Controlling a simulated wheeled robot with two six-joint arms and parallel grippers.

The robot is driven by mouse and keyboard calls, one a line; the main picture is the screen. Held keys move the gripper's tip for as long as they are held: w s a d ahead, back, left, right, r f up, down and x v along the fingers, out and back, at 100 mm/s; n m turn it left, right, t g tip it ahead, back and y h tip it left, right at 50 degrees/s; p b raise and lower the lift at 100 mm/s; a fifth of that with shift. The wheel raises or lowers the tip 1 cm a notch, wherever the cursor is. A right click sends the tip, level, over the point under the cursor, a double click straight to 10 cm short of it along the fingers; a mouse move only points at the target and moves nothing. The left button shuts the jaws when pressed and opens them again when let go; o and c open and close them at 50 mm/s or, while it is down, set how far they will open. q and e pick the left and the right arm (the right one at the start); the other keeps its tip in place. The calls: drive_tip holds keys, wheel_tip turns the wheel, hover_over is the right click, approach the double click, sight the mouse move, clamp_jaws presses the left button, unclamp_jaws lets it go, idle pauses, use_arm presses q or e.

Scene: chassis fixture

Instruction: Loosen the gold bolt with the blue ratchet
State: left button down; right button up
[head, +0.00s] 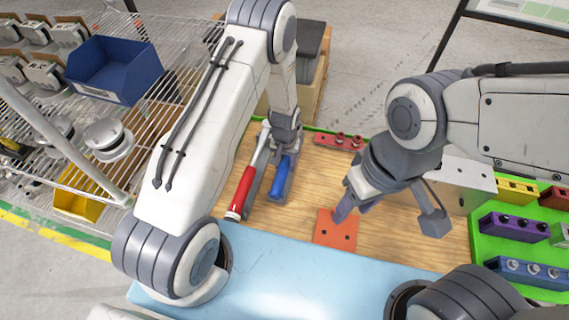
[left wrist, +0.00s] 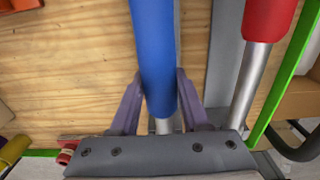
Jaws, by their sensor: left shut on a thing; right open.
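The blue ratchet (head: 281,183) lies at the back left of the wooden table, beside a red-handled ratchet (head: 241,190). My left gripper (head: 285,160) is shut on the blue ratchet. In the left wrist view the blue handle (left wrist: 152,50) runs between its two fingers, and its metal shaft is mostly hidden by the gripper body. My right gripper (head: 346,206) is open and empty, low over the edge of an orange plate with dark holes (head: 334,233). I cannot make out the gold bolt in either view.
A grey metal box (head: 456,182) stands behind my right gripper. A red block (head: 338,141) lies at the back edge. A green tray at right (head: 490,247) holds coloured blocks. A blue mat (head: 290,285) covers the front. A wire shelf with a blue bin (head: 113,68) stands left.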

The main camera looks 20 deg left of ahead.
sight(285, 161)
use_arm(q)
drive_tip(key=shift+r, duration=0.2)
idle(0.3)
drive_tip(key=shift+r+p, duration=2.5)
drive_tip(key=shift+r, duration=0.9)
